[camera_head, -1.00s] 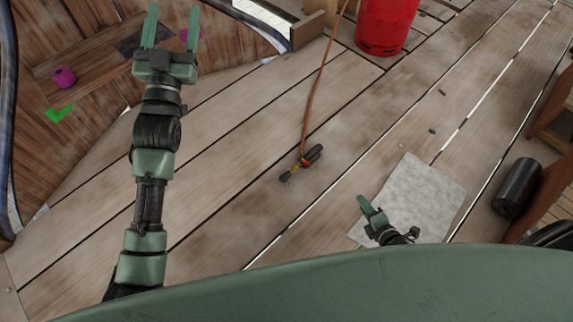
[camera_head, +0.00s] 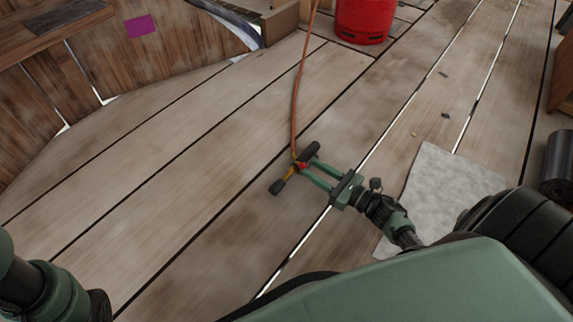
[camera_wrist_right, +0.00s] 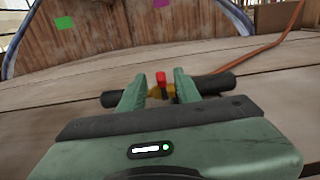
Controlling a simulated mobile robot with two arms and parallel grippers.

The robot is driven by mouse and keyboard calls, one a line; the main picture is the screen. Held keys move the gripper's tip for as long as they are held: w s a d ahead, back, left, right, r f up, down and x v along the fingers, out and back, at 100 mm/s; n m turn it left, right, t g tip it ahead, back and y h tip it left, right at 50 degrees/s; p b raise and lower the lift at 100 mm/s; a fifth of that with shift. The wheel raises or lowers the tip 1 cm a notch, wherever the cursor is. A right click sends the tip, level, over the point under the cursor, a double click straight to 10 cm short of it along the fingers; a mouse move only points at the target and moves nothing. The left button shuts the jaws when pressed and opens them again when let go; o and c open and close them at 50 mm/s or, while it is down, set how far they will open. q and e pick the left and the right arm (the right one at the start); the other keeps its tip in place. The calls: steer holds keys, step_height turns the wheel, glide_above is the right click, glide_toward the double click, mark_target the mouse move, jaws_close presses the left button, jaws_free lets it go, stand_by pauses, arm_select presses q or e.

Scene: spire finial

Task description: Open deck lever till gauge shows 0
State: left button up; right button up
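A small fitting (camera_head: 280,184) lies on the deck planks, with black cylindrical ends, a yellow middle and a small red lever or knob (camera_head: 301,165). An orange-brown hose runs to it. My right gripper (camera_head: 309,168) is open, low over the deck, its two green fingers reaching to the fitting. In the right wrist view the red part (camera_wrist_right: 161,78) shows upright between the two fingers (camera_wrist_right: 160,90), with gaps beside it; contact cannot be told. No gauge can be made out. My left gripper is out of view; only part of my left arm shows at lower left.
The hose (camera_head: 296,100) leads up toward a red gas cylinder (camera_head: 363,20) at the back. A pale mat (camera_head: 440,190) lies right of my right arm, and a black roll (camera_head: 558,165) is at the right edge. Planks to the left are clear.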

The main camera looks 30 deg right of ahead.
mark_target(295, 165)
steer(key=b+x, duration=0.3)
steer(key=x, duration=0.4)
steer(key=shift+w+a, duration=0.1)
steer(key=shift+w, duration=0.15)
jaws_close()
